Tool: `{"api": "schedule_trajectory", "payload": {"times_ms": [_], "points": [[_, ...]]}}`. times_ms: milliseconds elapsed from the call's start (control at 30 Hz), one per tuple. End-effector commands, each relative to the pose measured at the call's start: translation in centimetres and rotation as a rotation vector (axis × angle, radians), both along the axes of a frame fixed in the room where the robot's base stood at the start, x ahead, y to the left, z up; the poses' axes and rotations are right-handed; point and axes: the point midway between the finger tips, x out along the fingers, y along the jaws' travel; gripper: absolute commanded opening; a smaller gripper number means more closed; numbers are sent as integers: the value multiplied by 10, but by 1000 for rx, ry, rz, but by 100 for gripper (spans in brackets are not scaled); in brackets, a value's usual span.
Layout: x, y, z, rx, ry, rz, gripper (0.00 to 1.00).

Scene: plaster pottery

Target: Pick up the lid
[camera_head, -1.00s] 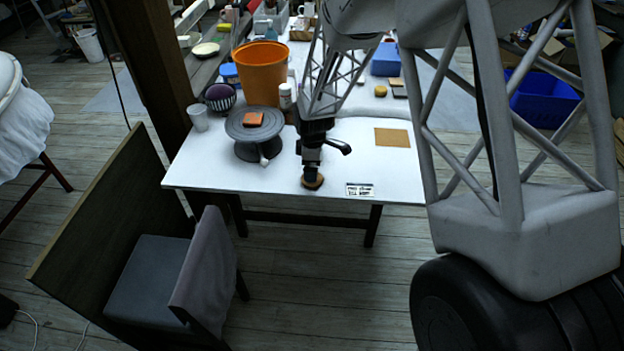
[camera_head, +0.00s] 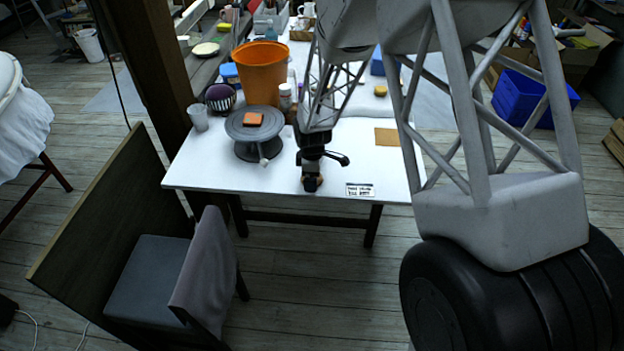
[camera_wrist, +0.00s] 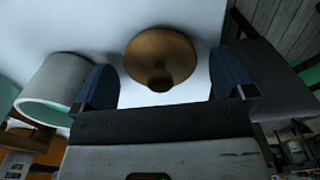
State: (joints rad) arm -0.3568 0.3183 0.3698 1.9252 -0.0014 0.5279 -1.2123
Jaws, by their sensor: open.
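The lid (camera_wrist: 158,52) is a round brown wooden disc with a knob on top, lying on the white table in the wrist view. In the head view only a sliver of the lid (camera_head: 320,180) shows near the table's front edge; my gripper hides the rest. My gripper (camera_head: 311,186) is low over the lid, pointing down. In the wrist view my gripper (camera_wrist: 163,84) is open, its two blue-grey fingers apart on either side of the lid's knob. I cannot tell whether the fingers touch the lid.
A grey turntable (camera_head: 245,129) with an orange block (camera_head: 253,119) stands left of my gripper. An orange bucket (camera_head: 262,75) is behind it. A printed card (camera_head: 360,190) and a tan square (camera_head: 391,137) lie to the right. A chair (camera_head: 150,275) stands in front left.

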Motion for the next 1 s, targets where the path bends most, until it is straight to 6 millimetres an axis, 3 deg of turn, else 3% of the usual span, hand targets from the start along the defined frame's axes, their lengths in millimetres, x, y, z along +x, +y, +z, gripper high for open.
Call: {"api": "schedule_trajectory", "payload": {"times_ms": [67, 400, 1000], "points": [[0, 0, 0, 0, 0, 0, 100], [0, 0, 0, 0, 0, 0, 52], [0, 0, 10, 0, 0, 0, 52]]}}
